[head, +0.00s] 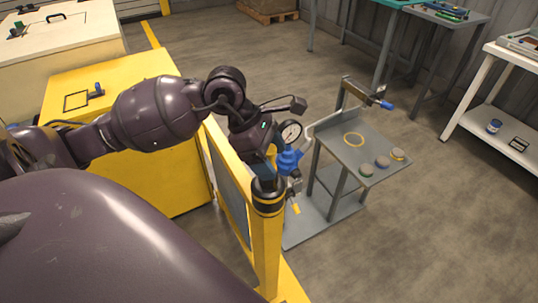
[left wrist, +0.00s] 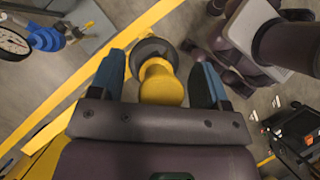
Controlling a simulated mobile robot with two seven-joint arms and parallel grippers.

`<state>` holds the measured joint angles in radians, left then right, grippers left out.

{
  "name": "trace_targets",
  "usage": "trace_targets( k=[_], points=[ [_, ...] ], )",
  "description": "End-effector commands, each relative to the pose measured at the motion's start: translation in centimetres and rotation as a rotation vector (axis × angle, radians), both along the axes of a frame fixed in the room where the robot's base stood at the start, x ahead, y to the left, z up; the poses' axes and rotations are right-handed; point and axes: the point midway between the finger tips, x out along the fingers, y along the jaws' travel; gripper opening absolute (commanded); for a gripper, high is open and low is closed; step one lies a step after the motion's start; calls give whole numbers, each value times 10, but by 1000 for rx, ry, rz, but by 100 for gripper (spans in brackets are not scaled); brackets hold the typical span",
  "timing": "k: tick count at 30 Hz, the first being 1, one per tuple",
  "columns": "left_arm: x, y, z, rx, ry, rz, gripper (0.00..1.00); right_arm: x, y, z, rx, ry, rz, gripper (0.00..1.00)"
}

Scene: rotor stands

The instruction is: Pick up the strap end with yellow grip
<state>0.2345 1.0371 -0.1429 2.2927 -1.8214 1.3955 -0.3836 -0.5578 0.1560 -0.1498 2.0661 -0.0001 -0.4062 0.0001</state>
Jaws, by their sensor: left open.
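The yellow grip of the strap end (left wrist: 161,84) lies between the two blue fingers of my left gripper (left wrist: 158,82) in the left wrist view. A gap shows on each side of it, so the gripper is open around it. A dark round post head (left wrist: 150,52) is just beyond the grip. In the head view the left gripper (head: 265,168) hangs over the black post head with yellow bands (head: 268,197). A bit of the yellow grip (head: 271,153) shows there, mostly hidden by my wrist. My right gripper is in neither view.
The yellow-framed barrier (head: 262,245) runs below the post head. Just right are a gauge (head: 291,132) and a blue fitting (head: 289,159). A grey stand (head: 345,160) holds a yellow ring and several small discs. Open floor (head: 430,230) lies to the right.

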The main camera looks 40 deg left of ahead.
Motion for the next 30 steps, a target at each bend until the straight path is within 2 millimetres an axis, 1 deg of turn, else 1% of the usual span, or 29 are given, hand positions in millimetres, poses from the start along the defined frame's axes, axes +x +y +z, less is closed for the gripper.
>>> trace_targets(
  k=[3, 10, 22, 30],
  points=[
    [1, -3, -6, -1, 0, 0, 70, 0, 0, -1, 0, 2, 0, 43],
    [1, -4, -6, 0, -1, 0, 70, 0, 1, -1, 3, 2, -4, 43],
    [1, -3, -6, 0, 0, 0, 9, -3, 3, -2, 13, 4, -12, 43],
    [1, -3, -5, 1, 0, 0, 8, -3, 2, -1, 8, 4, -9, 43]
  ],
)
